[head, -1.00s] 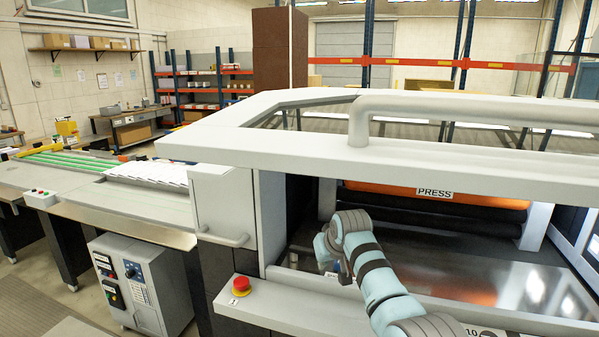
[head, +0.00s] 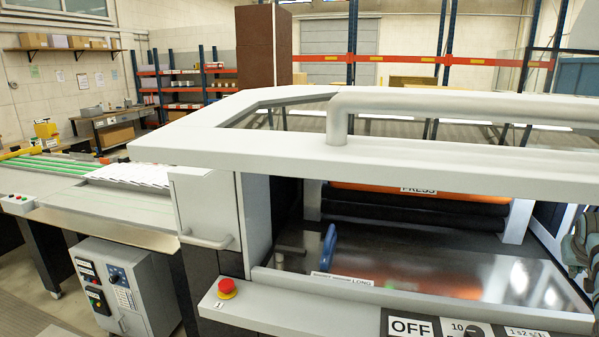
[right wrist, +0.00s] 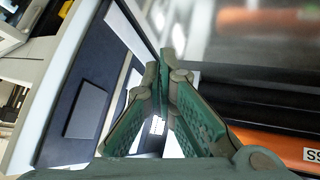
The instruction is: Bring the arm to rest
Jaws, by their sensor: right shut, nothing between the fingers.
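My right gripper (head: 580,242) is at the right edge of the head view, partly cut off, beside the press opening. In the right wrist view, its green fingers (right wrist: 162,70) meet at the tips with nothing between them. A blue lever (head: 329,247) stands upright inside the press (head: 430,155), next to a label reading LONG. The gripper is well apart from this lever. My left gripper is in neither view.
A red button (head: 226,288) sits on the press's front left corner. A control panel with an OFF sign (head: 410,327) is at the bottom. A grey rail (head: 460,106) runs over the press. A grey control cabinet (head: 115,285) stands at the left.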

